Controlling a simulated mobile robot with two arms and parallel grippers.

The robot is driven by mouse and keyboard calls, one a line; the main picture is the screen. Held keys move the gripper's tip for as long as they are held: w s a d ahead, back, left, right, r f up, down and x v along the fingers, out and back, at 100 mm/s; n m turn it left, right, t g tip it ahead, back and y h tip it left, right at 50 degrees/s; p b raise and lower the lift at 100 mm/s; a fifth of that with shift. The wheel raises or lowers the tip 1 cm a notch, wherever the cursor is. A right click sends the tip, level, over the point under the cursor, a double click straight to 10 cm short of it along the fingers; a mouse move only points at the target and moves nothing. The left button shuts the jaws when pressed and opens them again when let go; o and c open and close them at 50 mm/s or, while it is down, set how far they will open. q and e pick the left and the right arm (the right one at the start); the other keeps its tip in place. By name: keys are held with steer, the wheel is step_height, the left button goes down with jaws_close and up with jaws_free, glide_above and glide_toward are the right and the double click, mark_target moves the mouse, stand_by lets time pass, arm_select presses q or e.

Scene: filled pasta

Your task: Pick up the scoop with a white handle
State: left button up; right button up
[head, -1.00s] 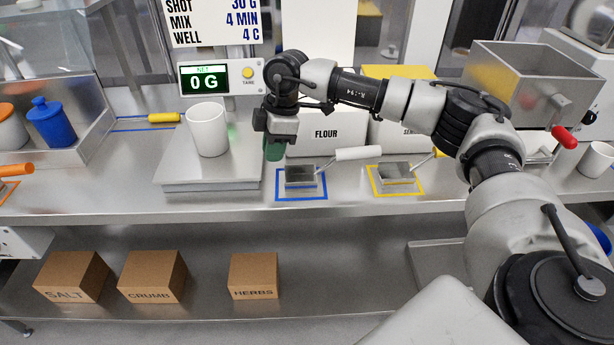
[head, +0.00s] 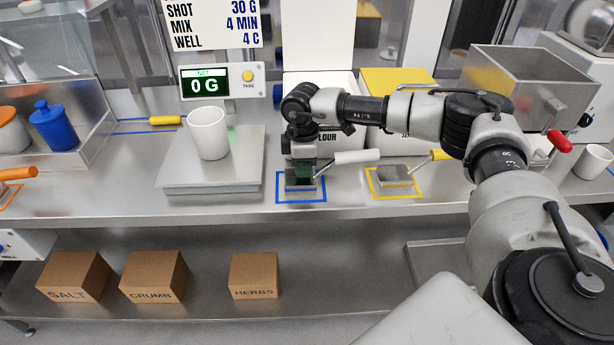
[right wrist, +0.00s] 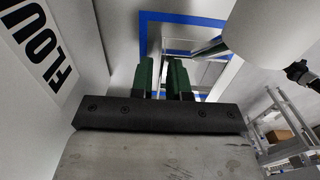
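The scoop with the white handle (head: 357,157) stands inside the blue square outline on the counter, its small metal bowl (head: 300,186) low and its handle angled up to the right. My right gripper (head: 303,172) is directly over the bowl and hides part of it. The white handle (right wrist: 272,35) passes to the right of the fingers there. Whether the fingers touch the bowl cannot be told. My left gripper is not in view.
A flour box (head: 318,100) stands close behind the scoop. A second scoop with a yellow handle (head: 395,177) sits in a yellow outline to the right. A scale (head: 180,172) with a white cup (head: 208,133) stands left. Cardboard boxes are on the lower shelf.

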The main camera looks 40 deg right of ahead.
steer(key=shift+f, duration=0.5)
steer(key=shift+c, duration=0.3)
jaws_close()
steer(key=shift+r, duration=0.15)
step_height(320, 180, up, 4)
steer(key=shift+f+b, duration=0.15)
steer(key=shift+b, duration=0.3)
steer(key=s+d+r+b, duration=0.1)
steer(key=s+d+r, duration=0.2)
steer(key=s+r, duration=0.4)
steer(key=s, duration=0.4)
steer(key=shift+s+b, duration=0.2)
steer(key=shift+b, duration=0.2)
